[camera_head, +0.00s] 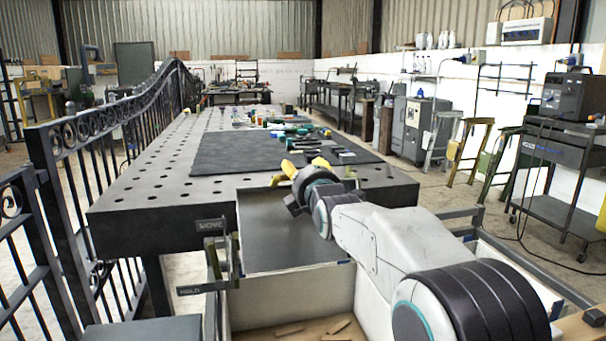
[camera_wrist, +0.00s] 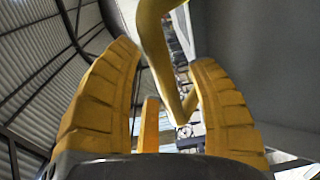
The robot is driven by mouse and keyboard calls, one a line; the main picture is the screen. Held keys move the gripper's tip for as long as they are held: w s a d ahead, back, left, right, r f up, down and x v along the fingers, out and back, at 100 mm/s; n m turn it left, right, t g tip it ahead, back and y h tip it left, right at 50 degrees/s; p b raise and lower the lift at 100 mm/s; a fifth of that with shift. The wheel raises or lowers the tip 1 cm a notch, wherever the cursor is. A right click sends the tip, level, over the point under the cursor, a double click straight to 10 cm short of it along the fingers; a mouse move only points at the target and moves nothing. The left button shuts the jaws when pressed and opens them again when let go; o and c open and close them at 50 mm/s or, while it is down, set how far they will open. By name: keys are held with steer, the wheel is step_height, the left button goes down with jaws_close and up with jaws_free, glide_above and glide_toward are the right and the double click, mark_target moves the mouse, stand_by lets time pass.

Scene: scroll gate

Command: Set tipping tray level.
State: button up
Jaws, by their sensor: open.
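The tray, a dark grey sheet with a thin rim (camera_head: 285,240), is at the near end of the work table, above a pale open box. I cannot tell its exact tilt. My gripper (camera_head: 304,166) is over the tray's far right part, near the table edge, with yellow fingers. In the wrist view my gripper (camera_wrist: 165,62) is open, with a bent yellow bar (camera_wrist: 157,50) showing between and beyond its fingers. I cannot tell whether they touch it. A plain grey surface (camera_wrist: 260,60) fills the upper right there. My arm hides the tray's right side.
The perforated dark table (camera_head: 150,195) carries a black mat (camera_head: 235,155) with several tools. A bracket with small label plates (camera_head: 212,226) stands at the tray's left. An iron railing (camera_head: 90,150) runs along the left. Wood pieces (camera_head: 290,330) lie in the box below.

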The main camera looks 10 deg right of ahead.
jaws_close()
stand_by(0.5)
steer(key=w+f+g+p, duration=0.3)
steer(key=w+f+p, duration=0.2)
steer(key=w+p, duration=0.3)
steer(key=w+f+g+p, duration=0.3)
steer(key=w+p, duration=0.6)
steer(key=p, duration=0.6)
steer(key=shift+w+f, duration=0.25)
steer(key=shift+f, duration=1.25)
